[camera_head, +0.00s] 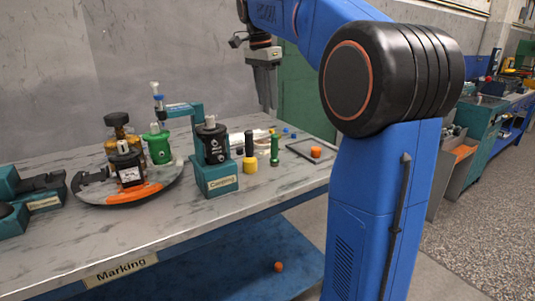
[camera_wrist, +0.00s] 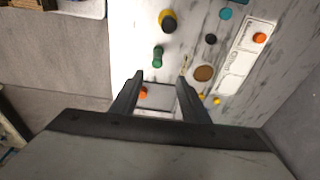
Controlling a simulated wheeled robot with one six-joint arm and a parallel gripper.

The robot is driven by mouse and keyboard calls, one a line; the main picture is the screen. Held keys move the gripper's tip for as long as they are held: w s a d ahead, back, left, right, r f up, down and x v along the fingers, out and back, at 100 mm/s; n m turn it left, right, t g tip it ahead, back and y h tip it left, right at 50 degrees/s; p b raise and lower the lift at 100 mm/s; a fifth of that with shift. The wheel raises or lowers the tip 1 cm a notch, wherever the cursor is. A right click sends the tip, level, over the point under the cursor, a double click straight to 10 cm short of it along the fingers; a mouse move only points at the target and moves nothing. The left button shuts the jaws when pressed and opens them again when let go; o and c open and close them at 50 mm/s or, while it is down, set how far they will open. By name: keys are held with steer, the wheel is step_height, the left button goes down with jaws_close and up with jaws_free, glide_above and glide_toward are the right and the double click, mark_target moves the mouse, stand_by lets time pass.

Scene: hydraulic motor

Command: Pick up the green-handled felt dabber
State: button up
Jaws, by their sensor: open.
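The green-handled felt dabber (camera_head: 274,150) appears to be the slim green upright piece near the right end of the marble-topped bench. It also shows in the wrist view (camera_wrist: 157,57), just beyond my fingertips. My gripper (camera_head: 268,106) hangs above the bench's right end, well above the dabber and apart from it. In the wrist view my gripper (camera_wrist: 162,77) has its two fingers spread, with nothing held between them.
A black-and-yellow piece (camera_head: 250,152) stands just left of the dabber. A shallow dark-rimmed tray (camera_head: 299,153) with an orange piece (camera_head: 316,152) lies to its right. A black bottle on a teal stand (camera_head: 218,184) is further left. The bench front is clear.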

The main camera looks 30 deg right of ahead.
glide_toward(276, 146)
steer(key=f, duration=0.1)
steer(key=w+f, duration=0.1)
steer(key=f, duration=0.1)
steer(key=w+d+f, duration=0.1)
steer(key=f, duration=0.1)
steer(key=shift+d+f, duration=0.15)
steer(key=shift+f, duration=0.05)
steer(key=shift+s+d+f, duration=0.1)
steer(key=shift+d+f, duration=0.1)
steer(key=shift+f, duration=0.65)
steer(key=shift+s+d+f, duration=0.15)
steer(key=shift+f, duration=0.75)
steer(key=shift+s+d+f, duration=0.1)
steer(key=shift+d+f, duration=0.1)
steer(key=shift+f, duration=0.65)
jaws_close()
